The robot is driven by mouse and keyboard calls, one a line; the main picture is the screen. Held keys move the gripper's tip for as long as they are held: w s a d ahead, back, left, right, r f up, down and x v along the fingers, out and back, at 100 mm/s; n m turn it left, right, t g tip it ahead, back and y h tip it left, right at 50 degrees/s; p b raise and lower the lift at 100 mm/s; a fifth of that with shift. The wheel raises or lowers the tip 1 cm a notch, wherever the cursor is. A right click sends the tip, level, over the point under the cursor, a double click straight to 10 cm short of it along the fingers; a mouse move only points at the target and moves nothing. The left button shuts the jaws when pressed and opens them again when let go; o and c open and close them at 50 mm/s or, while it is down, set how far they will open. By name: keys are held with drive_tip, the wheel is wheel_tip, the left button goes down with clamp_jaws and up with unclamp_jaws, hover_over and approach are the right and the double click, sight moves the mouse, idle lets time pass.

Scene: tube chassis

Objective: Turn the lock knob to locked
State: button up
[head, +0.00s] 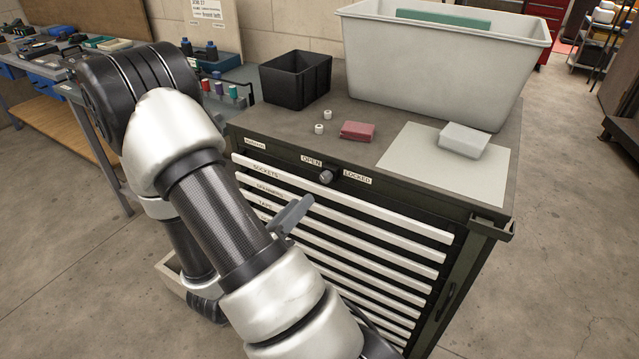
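The lock knob (326,177) is a small round dark knob on the top front strip of the dark tool cabinet (400,197). An OPEN label (311,161) is at its upper left and a LOCKED label (357,178) at its right. Which way the knob points is too small to tell. My gripper (291,214) shows only as a grey finger-like part beyond my arm, below and left of the knob in the picture. It looks apart from the knob. The rest of it is hidden behind my arm, so its opening cannot be seen.
The cabinet drawers (350,230) look shut, with long white fronts. On top are a black bin (296,79), a large grey tub (440,65), a red block (357,131), two small white pieces and a white block (462,140) on a pale sheet. Floor at right is clear.

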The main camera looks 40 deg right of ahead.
sight(323, 178)
drive_tip(key=x, duration=1)
drive_tip(key=shift+d+b, duration=0.15)
drive_tip(key=shift+b, duration=0.15)
clamp_jaws()
